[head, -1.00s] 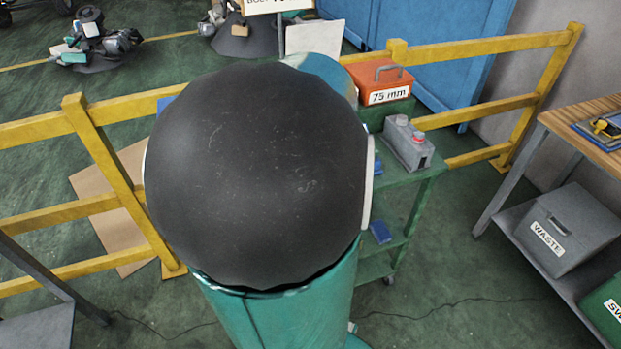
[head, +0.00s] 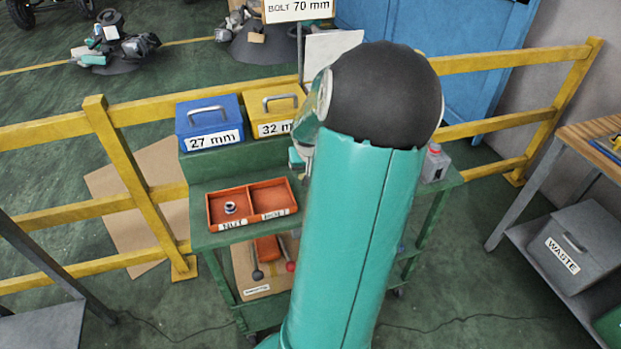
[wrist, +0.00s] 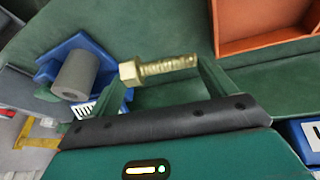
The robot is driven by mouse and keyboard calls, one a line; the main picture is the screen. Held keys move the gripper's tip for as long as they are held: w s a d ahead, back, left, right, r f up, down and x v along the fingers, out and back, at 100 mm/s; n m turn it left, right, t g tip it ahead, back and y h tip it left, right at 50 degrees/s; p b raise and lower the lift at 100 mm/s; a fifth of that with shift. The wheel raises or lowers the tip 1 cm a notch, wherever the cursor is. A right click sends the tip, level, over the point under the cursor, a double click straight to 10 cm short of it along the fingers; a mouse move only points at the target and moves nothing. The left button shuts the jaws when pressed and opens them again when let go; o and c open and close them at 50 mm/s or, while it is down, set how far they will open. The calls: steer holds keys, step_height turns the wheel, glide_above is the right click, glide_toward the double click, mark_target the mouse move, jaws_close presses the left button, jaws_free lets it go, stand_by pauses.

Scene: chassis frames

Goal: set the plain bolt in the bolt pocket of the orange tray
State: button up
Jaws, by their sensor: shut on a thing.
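The orange tray (head: 251,222) lies on the green cart, with a left compartment labelled NUT and a right compartment labelled BOLT. A metal nut (head: 230,207) sits in the left compartment; the bolt compartment looks empty. In the wrist view, my gripper (wrist: 163,72) is shut on a brass-coloured bolt (wrist: 160,68), held across the fingers with its hex head at left and threads at right. A corner of the tray (wrist: 262,46) shows at the upper right, apart from the bolt. In the head view my arm hides the bolt and most of my gripper.
A blue case (head: 208,122) marked 27 mm and a yellow case (head: 274,112) stand on the raised back shelf. A sign (head: 298,9) reads bolt 70 mm. A grey container (head: 435,163) stands at the cart's right. A yellow railing (head: 140,185) runs behind.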

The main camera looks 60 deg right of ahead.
steer(key=shift+w+d+f, duration=0.15)
steer(key=shift+w+f, duration=0.3)
steer(key=shift+f, duration=0.1)
steer(key=shift+w+d+f, duration=0.1)
steer(key=shift+w+f, duration=0.05)
steer(key=shift+f, duration=1.6)
steer(key=o, duration=0.7)
steer(key=shift+f, duration=0.15)
steer(key=shift+o, duration=0.7)
